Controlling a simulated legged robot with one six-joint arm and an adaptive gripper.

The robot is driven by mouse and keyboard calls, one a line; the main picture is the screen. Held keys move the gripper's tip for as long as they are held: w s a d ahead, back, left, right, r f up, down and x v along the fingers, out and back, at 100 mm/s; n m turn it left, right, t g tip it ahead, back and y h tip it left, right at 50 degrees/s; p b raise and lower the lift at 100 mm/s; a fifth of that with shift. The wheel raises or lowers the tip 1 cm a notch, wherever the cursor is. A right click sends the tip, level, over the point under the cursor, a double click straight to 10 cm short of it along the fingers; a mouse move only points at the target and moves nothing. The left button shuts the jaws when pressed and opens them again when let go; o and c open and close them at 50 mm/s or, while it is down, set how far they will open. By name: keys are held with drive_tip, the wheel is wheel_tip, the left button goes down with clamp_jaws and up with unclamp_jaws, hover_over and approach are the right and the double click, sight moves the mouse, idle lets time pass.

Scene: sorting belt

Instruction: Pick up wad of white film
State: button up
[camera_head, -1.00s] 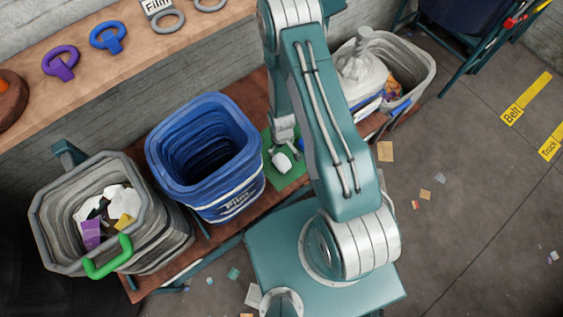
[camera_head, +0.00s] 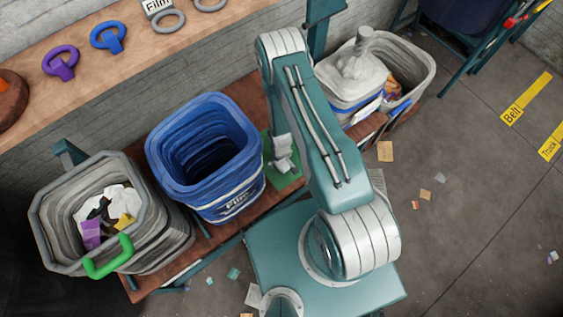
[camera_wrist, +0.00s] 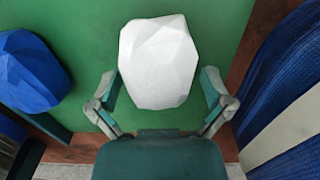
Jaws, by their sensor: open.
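The wad of white film (camera_wrist: 157,50) is a faceted white lump lying on a green mat (camera_wrist: 90,25) in the wrist view. My gripper (camera_wrist: 160,88) is open, with one finger on each side of the wad's near part. I see small gaps between the fingers and the wad, and nothing is clamped. In the head view my gripper (camera_head: 284,160) is low over the green mat, just right of the blue bin, and largely hides the wad.
A blue wad (camera_wrist: 30,72) lies left of the white one. The blue bin (camera_head: 205,155) labelled Film stands close beside my gripper. A grey bin (camera_head: 50,240) with mixed scraps is at the left.

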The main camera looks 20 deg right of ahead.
drive_tip(key=c, duration=0.6)
drive_tip(key=shift+c, duration=0.2)
drive_tip(key=shift+r, duration=0.1)
